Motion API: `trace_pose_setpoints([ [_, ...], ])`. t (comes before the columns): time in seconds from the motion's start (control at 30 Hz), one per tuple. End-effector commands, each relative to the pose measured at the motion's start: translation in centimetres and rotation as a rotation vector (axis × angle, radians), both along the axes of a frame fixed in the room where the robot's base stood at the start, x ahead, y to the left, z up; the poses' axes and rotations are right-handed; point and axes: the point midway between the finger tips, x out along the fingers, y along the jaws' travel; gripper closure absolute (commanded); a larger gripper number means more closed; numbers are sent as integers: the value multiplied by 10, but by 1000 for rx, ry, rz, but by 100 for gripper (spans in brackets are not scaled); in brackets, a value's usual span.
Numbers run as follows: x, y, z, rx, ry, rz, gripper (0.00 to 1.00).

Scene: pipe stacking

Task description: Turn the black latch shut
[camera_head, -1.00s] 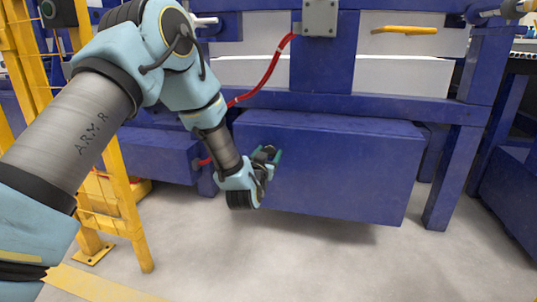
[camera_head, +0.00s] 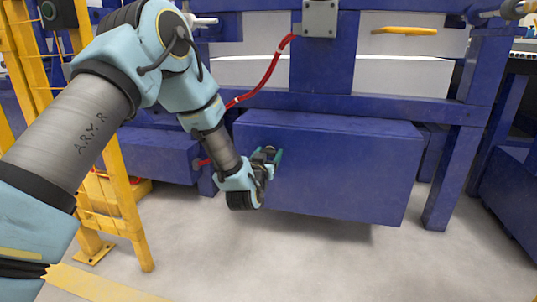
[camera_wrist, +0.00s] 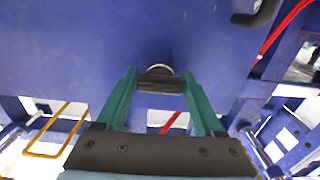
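My gripper (camera_wrist: 160,78) points at a blue surface, and its two green fingers stand apart. A short dark piece with a pale metal rim behind it, which looks like the black latch (camera_wrist: 160,84), sits between the fingertips in the wrist view. It nearly fills the gap, and I cannot tell whether the fingers touch it. In the head view my gripper (camera_head: 268,160) is at the left part of the front of the blue box (camera_head: 340,175). The latch cannot be made out there, as my wrist and gripper cover that area.
A red hose (camera_head: 265,78) runs down behind my arm. A black curved bar (camera_wrist: 257,14) shows at the wrist view's upper right. A yellow handle (camera_head: 404,30) is at the upper right, and a yellow ladder frame (camera_head: 125,200) stands left. The floor before the box is clear.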

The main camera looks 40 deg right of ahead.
Motion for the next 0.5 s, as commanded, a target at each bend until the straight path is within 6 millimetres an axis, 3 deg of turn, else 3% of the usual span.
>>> trace_pose_setpoints([
  [0.03,0,0,0,0,0,0,24],
  [0.2,0,0,0,1,-1,0,5],
  [0.5,-2,2,0,2,-1,-1,5],
])
